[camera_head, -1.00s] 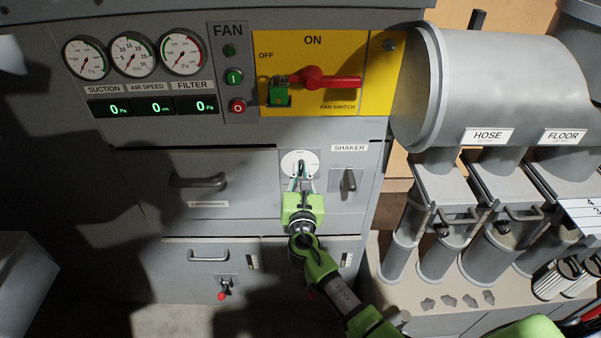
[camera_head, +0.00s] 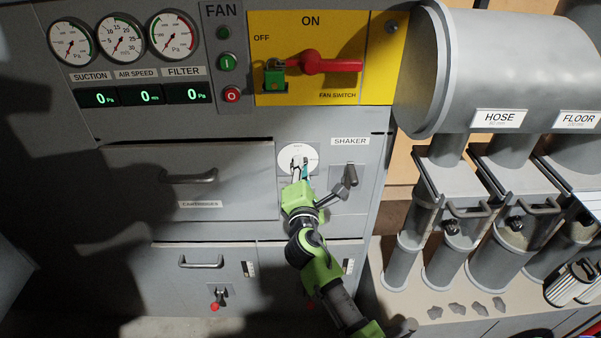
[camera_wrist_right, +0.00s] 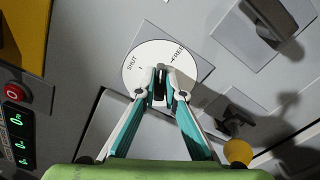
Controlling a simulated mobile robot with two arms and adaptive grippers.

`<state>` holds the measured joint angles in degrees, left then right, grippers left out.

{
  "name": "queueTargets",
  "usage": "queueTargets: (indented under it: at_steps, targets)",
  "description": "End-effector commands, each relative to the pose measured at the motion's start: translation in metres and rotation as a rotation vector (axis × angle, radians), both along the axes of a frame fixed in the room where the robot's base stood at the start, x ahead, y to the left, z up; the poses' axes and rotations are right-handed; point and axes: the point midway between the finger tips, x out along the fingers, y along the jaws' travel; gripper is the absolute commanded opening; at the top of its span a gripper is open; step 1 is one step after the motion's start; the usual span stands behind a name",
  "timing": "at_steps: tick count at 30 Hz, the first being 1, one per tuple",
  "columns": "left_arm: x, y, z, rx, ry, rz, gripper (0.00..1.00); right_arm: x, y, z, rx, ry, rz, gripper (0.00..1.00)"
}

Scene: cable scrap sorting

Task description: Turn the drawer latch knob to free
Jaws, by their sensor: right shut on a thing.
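The latch knob (camera_wrist_right: 160,84) is a small dark grip on a round white dial (camera_head: 291,158), right of the upper drawer (camera_head: 240,182). In the right wrist view the dial (camera_wrist_right: 132,75) reads SHUT on the left and FREE on the right. My right gripper (camera_head: 299,168) is shut on the knob; its teal and grey fingers flank it in the right wrist view (camera_wrist_right: 161,92). The knob's visible end lies between the two words; its exact setting is hard to tell. The fingers hide part of the dial. My left gripper is not in view.
The shaker handle (camera_head: 351,175) sticks out just right of the dial. Above is the yellow fan switch panel (camera_head: 375,60) with a red lever (camera_head: 333,65). Lower drawers (camera_head: 170,260) lie beneath. Grey pipes (camera_head: 440,150) stand to the right.

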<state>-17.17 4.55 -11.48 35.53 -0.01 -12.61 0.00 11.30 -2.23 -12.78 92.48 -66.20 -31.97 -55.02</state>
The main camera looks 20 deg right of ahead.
Motion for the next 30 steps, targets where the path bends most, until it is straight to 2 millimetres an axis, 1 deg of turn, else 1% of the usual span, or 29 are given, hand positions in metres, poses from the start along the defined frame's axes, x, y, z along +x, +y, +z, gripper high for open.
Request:
queueTargets:
  at_steps: [1,3,9,15,21,30]
  targets:
    - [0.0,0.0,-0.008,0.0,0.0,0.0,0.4,0.0,0.0,-0.004,0.044,-0.013,0.0,0.0]
    - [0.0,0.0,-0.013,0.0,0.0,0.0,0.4,0.0,0.0,-0.005,0.105,-0.03,0.0,0.0]
    - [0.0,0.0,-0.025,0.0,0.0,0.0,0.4,0.0,0.0,-0.005,0.264,-0.075,0.0,0.0]
    - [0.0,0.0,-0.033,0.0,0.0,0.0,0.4,0.0,-0.001,-0.006,0.38,-0.108,-0.002,0.0]
    - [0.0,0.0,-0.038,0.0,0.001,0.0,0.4,0.0,-0.001,-0.006,0.452,-0.127,-0.001,0.0]
    - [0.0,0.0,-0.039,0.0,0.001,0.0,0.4,0.0,-0.001,-0.005,0.485,-0.137,-0.001,0.0]
